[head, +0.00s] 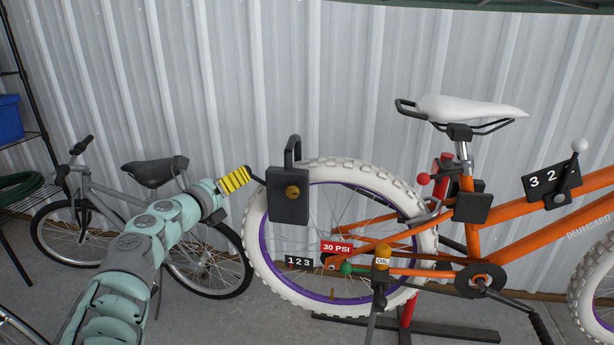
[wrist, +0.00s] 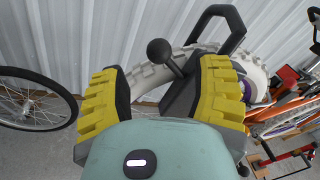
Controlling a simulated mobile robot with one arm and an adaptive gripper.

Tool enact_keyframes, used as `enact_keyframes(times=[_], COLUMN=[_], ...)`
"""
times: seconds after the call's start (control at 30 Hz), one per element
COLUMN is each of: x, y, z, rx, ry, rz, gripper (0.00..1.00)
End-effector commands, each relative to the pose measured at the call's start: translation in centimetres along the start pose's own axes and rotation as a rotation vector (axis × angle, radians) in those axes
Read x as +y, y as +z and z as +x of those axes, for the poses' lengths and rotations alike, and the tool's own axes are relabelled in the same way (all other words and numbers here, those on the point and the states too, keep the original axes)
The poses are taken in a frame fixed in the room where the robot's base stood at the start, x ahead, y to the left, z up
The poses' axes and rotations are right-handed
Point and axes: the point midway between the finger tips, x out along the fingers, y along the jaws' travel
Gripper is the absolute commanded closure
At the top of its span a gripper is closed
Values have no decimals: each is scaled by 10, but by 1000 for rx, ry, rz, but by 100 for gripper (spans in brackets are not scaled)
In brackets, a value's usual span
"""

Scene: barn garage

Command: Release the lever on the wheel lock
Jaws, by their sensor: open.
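The wheel lock (head: 288,204) is a dark grey box with a shackle, hung at the left of the white rear tyre (head: 262,215). A round brass knob (head: 292,191) is on its face. In the wrist view its lever (wrist: 160,50) ends in a black ball and shows beyond and between my fingers. The lock's shackle (wrist: 236,24) and part of its grey body (wrist: 180,98) also show there. My gripper (head: 246,176), with yellow ribbed fingers, is open just left of the lock. I cannot tell whether a finger touches the lever or lock.
The orange bike (head: 500,250) stands on a black and red stand (head: 440,333). Other levers and tags are on it, including a red-ball lever (head: 424,179) and an oil lever (head: 382,258). A grey bike (head: 155,195) stands behind my arm. A corrugated wall closes the back.

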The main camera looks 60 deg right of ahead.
Motion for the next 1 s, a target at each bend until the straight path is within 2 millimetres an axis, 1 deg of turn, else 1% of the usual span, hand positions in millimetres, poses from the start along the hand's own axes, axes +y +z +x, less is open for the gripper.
enact_keyframes(times=[0.1, 0.3, 0.5, 0.63, 1.0], x=[3, 2, 2, 0, 0], y=[0, 1, 1, 1, 1], z=[-18, -42, -58, -61, -62], rx=[-1, -3, -3, -2, -3], ry=[5, 5, 4, 1, 1], rz=[3, 2, 1, -1, -1], gripper=[37, 37, 37, 37, 37])
